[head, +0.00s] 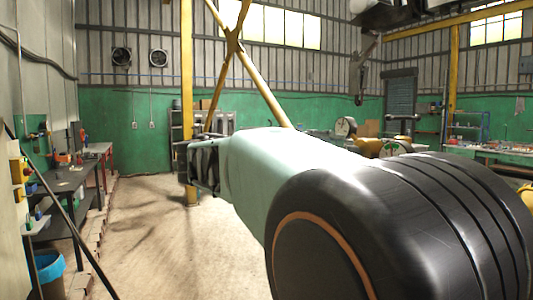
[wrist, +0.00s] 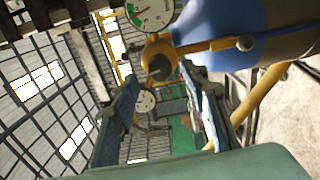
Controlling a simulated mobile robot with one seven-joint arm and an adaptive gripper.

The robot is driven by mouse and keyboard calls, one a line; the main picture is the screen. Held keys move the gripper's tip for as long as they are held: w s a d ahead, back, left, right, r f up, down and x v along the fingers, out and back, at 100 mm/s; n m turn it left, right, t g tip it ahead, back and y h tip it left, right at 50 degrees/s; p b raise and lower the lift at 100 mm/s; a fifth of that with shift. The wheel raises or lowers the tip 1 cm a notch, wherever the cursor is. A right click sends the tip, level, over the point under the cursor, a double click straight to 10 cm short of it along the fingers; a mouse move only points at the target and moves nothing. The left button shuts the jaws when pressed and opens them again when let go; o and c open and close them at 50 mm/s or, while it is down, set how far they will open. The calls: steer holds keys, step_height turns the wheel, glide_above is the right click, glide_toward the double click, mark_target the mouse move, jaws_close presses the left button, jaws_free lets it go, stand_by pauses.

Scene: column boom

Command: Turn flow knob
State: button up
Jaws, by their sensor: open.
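In the wrist view a yellow fitting (wrist: 154,50) with a dark round end (wrist: 160,68) shows just beyond my gripper (wrist: 160,100); this looks like the flow knob, though I cannot be sure which part turns. A white dial gauge (wrist: 152,12) with a green and red scale sits above it. A smaller dial (wrist: 145,101) shows between my fingers. In the head view my gripper (head: 201,167) is at the far end of my arm, and I cannot make out the knob there.
A blue rounded body (wrist: 235,25) with a yellow bar lies right of the fitting. In the head view a workbench (head: 65,180) and blue bin (head: 48,268) stand left, a yellow post (head: 187,80) behind. Floor (head: 150,220) on the left is clear.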

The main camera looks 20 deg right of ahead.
steer(key=a, duration=0.8)
steer(key=shift+s+r, duration=0.15)
steer(key=shift+s, duration=0.15)
